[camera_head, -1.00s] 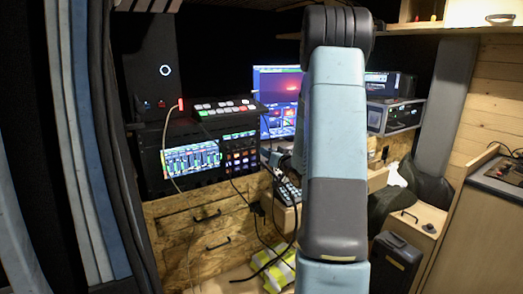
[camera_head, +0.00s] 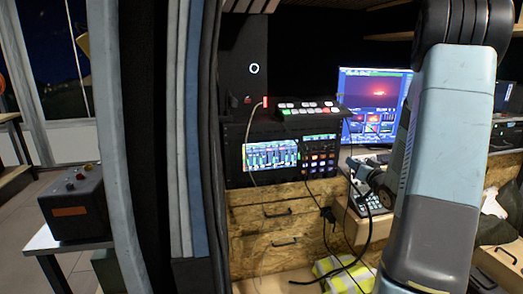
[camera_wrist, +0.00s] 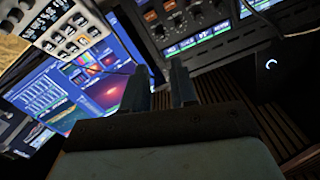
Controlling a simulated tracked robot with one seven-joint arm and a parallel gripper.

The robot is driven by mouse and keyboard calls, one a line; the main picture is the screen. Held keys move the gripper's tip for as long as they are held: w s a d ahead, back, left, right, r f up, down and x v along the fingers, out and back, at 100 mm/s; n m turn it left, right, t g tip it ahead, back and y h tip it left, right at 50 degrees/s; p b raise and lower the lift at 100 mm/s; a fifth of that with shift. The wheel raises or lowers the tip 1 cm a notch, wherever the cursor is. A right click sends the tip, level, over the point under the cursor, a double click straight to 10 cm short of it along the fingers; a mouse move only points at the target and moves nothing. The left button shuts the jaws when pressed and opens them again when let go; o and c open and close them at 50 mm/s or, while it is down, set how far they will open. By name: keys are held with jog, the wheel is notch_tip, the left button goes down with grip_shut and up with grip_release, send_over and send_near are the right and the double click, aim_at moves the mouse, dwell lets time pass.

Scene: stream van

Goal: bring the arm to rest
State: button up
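My arm (camera_head: 445,150) fills the right of the head view, bent over with a light blue and dark grey link hanging down. In the wrist view my gripper (camera_wrist: 159,88) shows two dark fingers with a gap between them. I see nothing held in the gap. Beyond the fingers are a lit monitor (camera_wrist: 100,88) and a rack of equipment. In the head view the fingers cannot be clearly made out; the arm hides part of the desk.
A mixer console (camera_head: 275,155) and switcher (camera_head: 308,108) stand left of the monitor (camera_head: 375,100). Wooden drawers (camera_head: 270,225) are below. Curtain-like panels (camera_head: 180,130) stand at left. A dark control box (camera_head: 78,205) sits on a table further left. Cables hang before the drawers.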

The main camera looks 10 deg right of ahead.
jog(key=s+a+r+g+h, duration=0.4)
jog(key=s+a+r+g, duration=0.2)
jog(key=a+r, duration=0.4)
jog(key=s+a+n+g+y, duration=0.1)
jog(key=s+a+g, duration=0.1)
jog(key=s+a, duration=0.3)
jog(key=s+a+r+n+g+y, duration=0.1)
jog(key=s+a, duration=0.4)
jog(key=s, duration=0.7)
jog(key=s+a+r+n+g+y, duration=0.1)
jog(key=s+a+g, duration=0.2)
jog(key=s+a, duration=0.2)
jog(key=s, duration=0.3)
jog(key=shift+s+a, duration=0.35)
jog(key=shift+s, duration=0.05)
